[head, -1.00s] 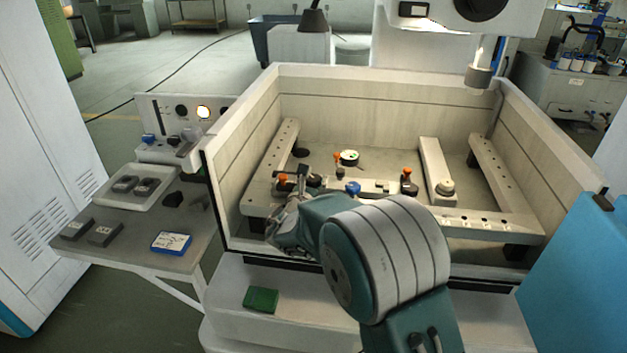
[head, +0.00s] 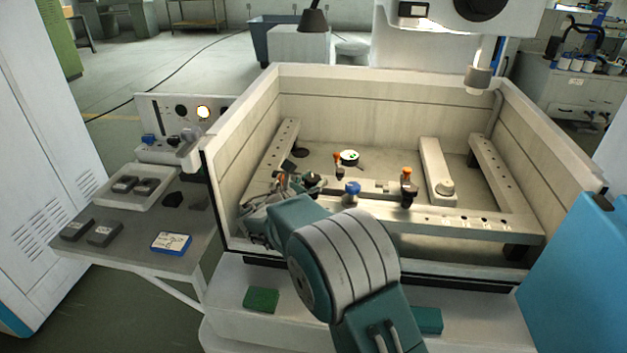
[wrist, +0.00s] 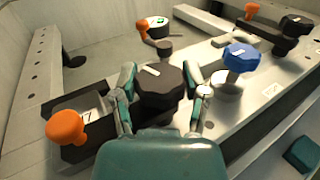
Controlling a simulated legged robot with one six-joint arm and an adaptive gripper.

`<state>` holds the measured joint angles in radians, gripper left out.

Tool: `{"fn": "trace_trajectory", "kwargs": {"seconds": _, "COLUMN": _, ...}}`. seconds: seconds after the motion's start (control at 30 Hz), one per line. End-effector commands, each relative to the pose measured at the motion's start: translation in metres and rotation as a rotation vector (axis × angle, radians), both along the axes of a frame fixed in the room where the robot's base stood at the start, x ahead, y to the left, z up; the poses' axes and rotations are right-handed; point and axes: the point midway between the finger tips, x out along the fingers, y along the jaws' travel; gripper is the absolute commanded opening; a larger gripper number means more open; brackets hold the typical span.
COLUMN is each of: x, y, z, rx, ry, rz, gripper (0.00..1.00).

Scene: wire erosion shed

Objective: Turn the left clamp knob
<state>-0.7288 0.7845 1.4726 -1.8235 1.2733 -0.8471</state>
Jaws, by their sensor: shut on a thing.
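The left clamp knob (wrist: 160,88) is black and lobed, with a short white mark on top. It stands between the two green fingertips of my gripper (wrist: 158,76) in the wrist view, and the gripper is shut on it. In the head view the knob (head: 312,178) shows just right of my gripper (head: 296,184), whose fingers are partly hidden. An orange-tipped handle (wrist: 66,127) lies left of the knob. A blue knob (wrist: 242,56) stands to its right on the same pale rail, and another black knob (wrist: 295,23) is farther right.
A second orange-tipped handle (wrist: 142,28) and a round white-topped dial (head: 349,157) are behind the rail. The tank wall (head: 225,190) rises close to the left of my gripper. A small green block (head: 261,299) lies on the ledge in front.

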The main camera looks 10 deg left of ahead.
Motion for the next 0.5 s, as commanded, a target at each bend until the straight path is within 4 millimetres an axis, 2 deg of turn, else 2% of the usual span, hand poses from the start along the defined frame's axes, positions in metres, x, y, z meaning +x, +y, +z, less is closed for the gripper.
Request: {"fn": "trace_trajectory", "kwargs": {"seconds": 0.5, "x": 0.0009, "y": 0.0031, "z": 0.0033, "rx": 0.002, "ry": -0.007, "rz": -0.152, "gripper": 0.11}}
